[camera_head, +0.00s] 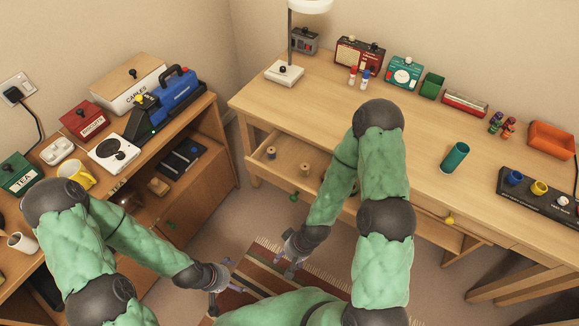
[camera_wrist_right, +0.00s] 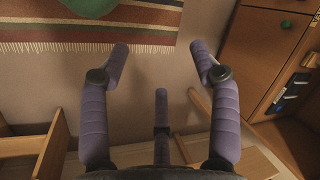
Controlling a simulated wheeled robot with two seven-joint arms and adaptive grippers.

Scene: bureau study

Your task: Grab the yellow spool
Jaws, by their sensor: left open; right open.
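The open drawer (camera_head: 255,163) under the right-hand desk holds two small spools: one with a dark bluish middle (camera_head: 271,153) and one tan to yellowish-brown (camera_head: 305,170). A small yellow round piece (camera_head: 539,187) sits on a black holder at the desk's far right; I cannot tell for sure which of these is the yellow spool. My right gripper (camera_head: 283,264) is open and empty, below and in front of the drawer, over the floor. It also shows in the right wrist view (camera_wrist_right: 159,48) with nothing between its fingers. My left gripper (camera_head: 226,286) is open and empty above the rug.
The black holder (camera_head: 520,190) also carries a blue piece (camera_head: 514,177). A lamp (camera_head: 285,73) and radio (camera_head: 360,53) stand at the back. The left shelf bears a yellow mug (camera_head: 77,176). My right arm crosses the desk front.

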